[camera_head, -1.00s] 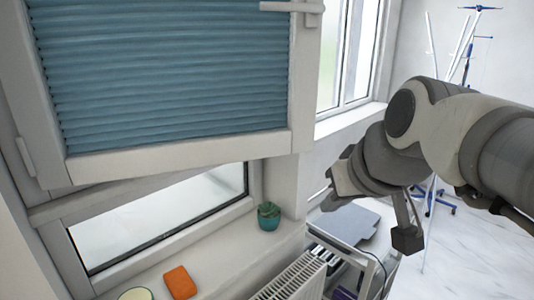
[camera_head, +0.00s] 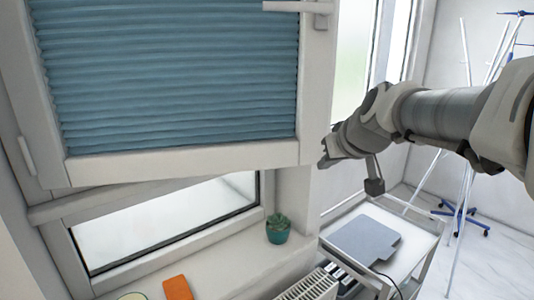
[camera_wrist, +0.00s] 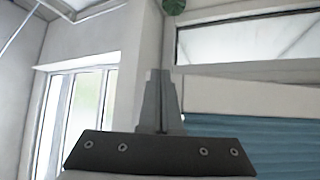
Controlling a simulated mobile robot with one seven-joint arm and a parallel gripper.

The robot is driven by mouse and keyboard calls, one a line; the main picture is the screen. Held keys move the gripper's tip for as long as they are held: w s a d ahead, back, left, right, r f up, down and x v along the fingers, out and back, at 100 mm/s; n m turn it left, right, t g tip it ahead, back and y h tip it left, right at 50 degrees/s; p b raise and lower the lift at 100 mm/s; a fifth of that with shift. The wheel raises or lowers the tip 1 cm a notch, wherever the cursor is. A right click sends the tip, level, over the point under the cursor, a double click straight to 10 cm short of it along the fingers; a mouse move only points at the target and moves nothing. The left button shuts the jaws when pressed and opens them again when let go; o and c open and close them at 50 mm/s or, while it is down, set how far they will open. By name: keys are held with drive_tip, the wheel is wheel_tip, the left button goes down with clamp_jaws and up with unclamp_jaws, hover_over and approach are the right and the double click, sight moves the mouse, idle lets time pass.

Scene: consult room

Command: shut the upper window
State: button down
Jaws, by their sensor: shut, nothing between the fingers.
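The upper window (camera_head: 200,160) is a white-framed sash with a blue pleated blind (camera_head: 170,80). It stands swung open, with its lower edge out from the frame above the lower pane. Its white handle (camera_head: 295,7) is at the top right of the sash. My gripper (camera_head: 324,160) is just right of the sash's lower right corner; whether it touches cannot be told. In the wrist view my gripper (camera_wrist: 160,75) is shut and empty, its fingers together, with the blind (camera_wrist: 250,140) and the white sash edge (camera_wrist: 240,92) to the right.
A teal potted cactus (camera_head: 278,232) and an orange object (camera_head: 178,288) stand on the sill (camera_head: 235,265). A radiator (camera_head: 308,287) is below it. A white cart (camera_head: 412,255) with a grey device (camera_head: 365,242) stands right. A pole stand (camera_head: 465,215) is behind.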

drive_tip(key=shift+w+a+r, duration=0.1)
drive_tip(key=shift+w+a, duration=0.1)
drive_tip(key=shift+w, duration=1.1)
